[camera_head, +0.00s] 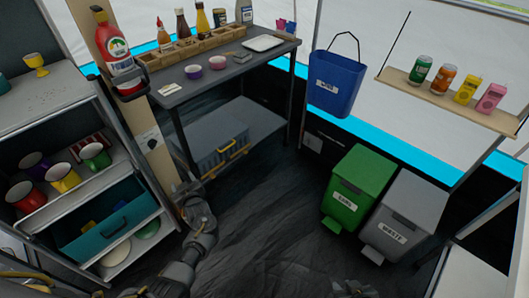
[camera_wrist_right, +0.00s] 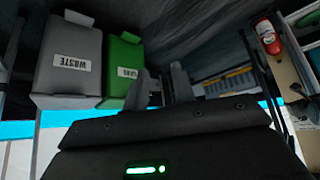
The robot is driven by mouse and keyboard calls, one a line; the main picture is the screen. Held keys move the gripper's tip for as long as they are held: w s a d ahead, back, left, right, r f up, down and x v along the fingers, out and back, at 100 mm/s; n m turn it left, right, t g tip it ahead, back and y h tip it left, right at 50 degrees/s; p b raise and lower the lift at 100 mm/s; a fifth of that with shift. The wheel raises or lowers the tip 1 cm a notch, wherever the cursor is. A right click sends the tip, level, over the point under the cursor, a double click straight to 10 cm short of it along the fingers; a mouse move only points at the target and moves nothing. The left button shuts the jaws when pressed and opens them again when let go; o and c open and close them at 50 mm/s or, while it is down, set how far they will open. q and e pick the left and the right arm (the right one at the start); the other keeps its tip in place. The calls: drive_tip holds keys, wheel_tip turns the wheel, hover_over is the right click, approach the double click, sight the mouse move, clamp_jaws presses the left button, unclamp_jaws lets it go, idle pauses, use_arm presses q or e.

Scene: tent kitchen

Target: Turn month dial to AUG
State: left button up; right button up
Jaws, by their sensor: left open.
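A small round dial (camera_head: 148,140) on a pale plate is fixed to the wooden post (camera_head: 135,105) left of the table. It is too small for me to read any month on it. My left gripper (camera_head: 183,188) is open, below and to the right of the dial, and apart from it. My right gripper (camera_wrist_right: 162,80) shows two fingers apart with nothing between them in the right wrist view. In the head view, only a small part of my right arm shows at the bottom edge.
The table (camera_head: 215,75) stands to the right, the mug shelf (camera_head: 65,165) to the left. A green bin (camera_head: 357,190) and a grey bin (camera_head: 405,215) stand right. The middle floor is clear.

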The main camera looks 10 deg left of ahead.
sight(155, 146)
use_arm(q)
drive_tip(key=shift+w+a+r+n+g+y+b, duration=0.15)
drive_tip(key=shift+w+a+r+n+y+b, duration=0.65)
drive_tip(key=shift+w+a+r+n+b, duration=1)
drive_tip(key=shift+w+a+r+n+g+y+b, duration=0.2)
drive_tip(key=shift+w+a+r+n+y+b, duration=0.8)
drive_tip(key=shift+a, duration=1.6)
drive_tip(key=shift+w+a+r+n+g+y+b, duration=0.15)
drive_tip(key=shift+w+a+r+n+y+b, duration=0.75)
drive_tip(key=shift+w+a, duration=1.1)
use_arm(e)
drive_tip(key=w+a+r+n+t+y, duration=0.1)
drive_tip(key=a+r+t+y, duration=0.1)
drive_tip(key=r, duration=0.5)
drive_tip(key=w+a+r+n+t+y, duration=0.1)
drive_tip(key=a+r+t, duration=0.3)
drive_tip(key=r, duration=0.4)
drive_tip(key=shift+w+t+y, duration=0.6)
drive_tip(key=shift+w+t, duration=0.1)
drive_tip(key=shift+w, duration=0.1)
use_arm(q)
drive_tip(key=shift+s+a+r+h, duration=0.1)
drive_tip(key=shift+s+a+h, duration=0.1)
drive_tip(key=shift+h, duration=0.1)
use_arm(e)
drive_tip(key=shift+a, duration=0.1)
